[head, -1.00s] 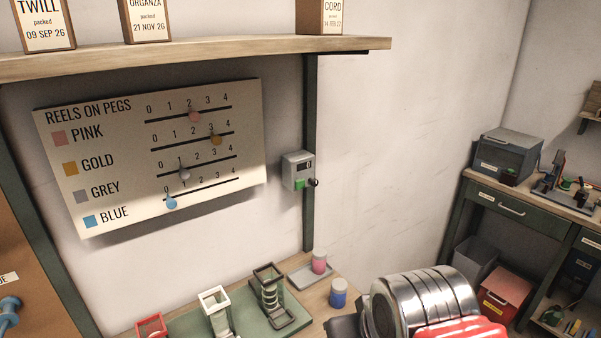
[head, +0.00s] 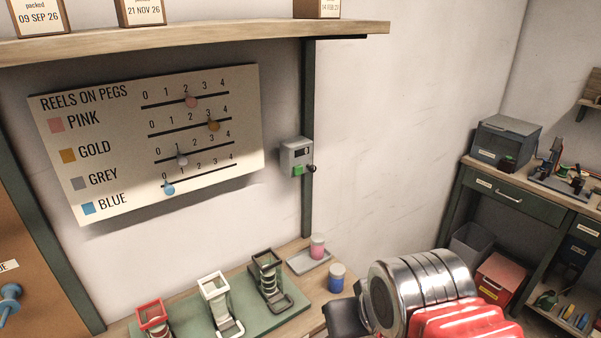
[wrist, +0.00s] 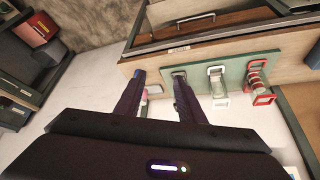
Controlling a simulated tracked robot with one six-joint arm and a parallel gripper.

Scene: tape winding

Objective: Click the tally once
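The tally (head: 297,153) is a small grey box on the dark green post, with a dark display window, a green button (head: 298,170) low on its front and a black knob at its right side. The digits are too small to read. My gripper shows in the wrist view (wrist: 159,80) with its two dark fingers apart and nothing between them. In the head view my silver and red arm is at the lower right, below and right of the tally and apart from it. The tally is not seen in the wrist view.
A reel chart (head: 150,140) hangs left of the tally, under a wooden shelf (head: 200,36). Below, a green board (head: 193,328) carries red, white and dark holders. A pink reel (head: 317,247) on a grey tray and a blue reel (head: 336,279) stand beside it.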

